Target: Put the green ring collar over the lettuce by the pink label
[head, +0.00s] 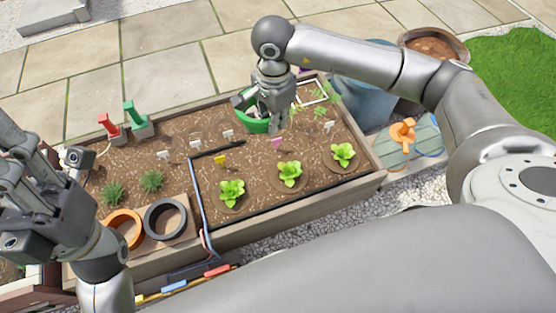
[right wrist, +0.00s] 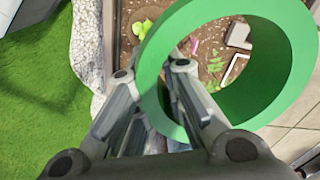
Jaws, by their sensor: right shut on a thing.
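The green ring collar (head: 257,126) is held above the soil by my right gripper (head: 266,116), which is shut on its wall. In the right wrist view the collar (right wrist: 290,75) fills the upper right, with its wall between the fingers (right wrist: 155,78). The pink label (head: 277,143) stands just behind the middle lettuce (head: 290,174), which is in front and to the right of the collar. The pink label also shows through the collar in the right wrist view (right wrist: 194,46). My left gripper (head: 35,155) is raised at the left edge, and its opening is unclear.
Other lettuces stand by the yellow label (head: 220,160) and at the right (head: 342,154). An orange ring (head: 123,217) and a black ring (head: 150,220) lie at the front left. Red and green-handled tools (head: 130,108) stand at the back left. A blue hose (head: 194,187) crosses the planter.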

